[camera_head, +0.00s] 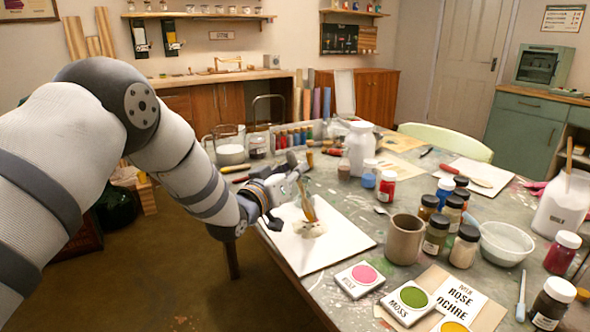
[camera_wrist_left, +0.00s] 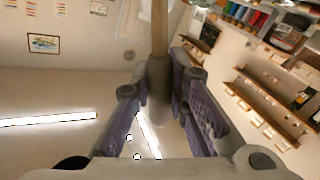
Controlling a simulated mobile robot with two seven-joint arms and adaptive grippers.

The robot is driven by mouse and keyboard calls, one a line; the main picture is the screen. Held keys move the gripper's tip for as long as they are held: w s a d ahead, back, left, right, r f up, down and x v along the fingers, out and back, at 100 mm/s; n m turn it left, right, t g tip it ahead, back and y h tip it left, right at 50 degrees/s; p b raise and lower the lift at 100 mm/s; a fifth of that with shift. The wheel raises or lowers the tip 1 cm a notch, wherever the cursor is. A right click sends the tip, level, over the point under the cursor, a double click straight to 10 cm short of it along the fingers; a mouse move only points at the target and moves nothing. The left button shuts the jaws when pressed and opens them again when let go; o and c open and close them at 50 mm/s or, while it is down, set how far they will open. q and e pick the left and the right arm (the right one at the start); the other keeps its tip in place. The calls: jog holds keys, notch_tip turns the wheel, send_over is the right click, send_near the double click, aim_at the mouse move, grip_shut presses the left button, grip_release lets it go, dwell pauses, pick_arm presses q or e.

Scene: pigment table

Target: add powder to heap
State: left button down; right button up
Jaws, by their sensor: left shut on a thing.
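A small pale heap of powder (camera_head: 311,230) lies on a white slab (camera_head: 335,249) at the near left of the table. My left gripper (camera_head: 288,187) is above the slab's far left part. It is shut on a slim tool with a brown handle (camera_head: 308,208), which reaches down towards the heap. I cannot tell whether the tool's tip touches the powder. In the left wrist view, the tool's tan shaft (camera_wrist_left: 160,28) runs up from between the purple-padded fingers (camera_wrist_left: 160,95); its working end is not clear. My right gripper is out of view.
Pigment cards (camera_head: 360,279) lie to the slab's front right. A brown mug (camera_head: 404,240), several jars (camera_head: 437,233) and a white bowl (camera_head: 504,243) stand right of it. A white jug (camera_head: 360,150) and a glass pitcher (camera_head: 229,152) stand farther back.

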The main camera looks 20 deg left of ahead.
aim_at(295, 158)
pick_arm(q)
jog(key=shift+f, duration=0.75)
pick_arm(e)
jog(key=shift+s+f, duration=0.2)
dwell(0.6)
pick_arm(q)
notch_tip(295, 158, up, 7)
jog(key=shift+r+p, duration=0.2)
jog(key=shift+p, duration=1.05)
jog(key=shift+f, duration=0.15)
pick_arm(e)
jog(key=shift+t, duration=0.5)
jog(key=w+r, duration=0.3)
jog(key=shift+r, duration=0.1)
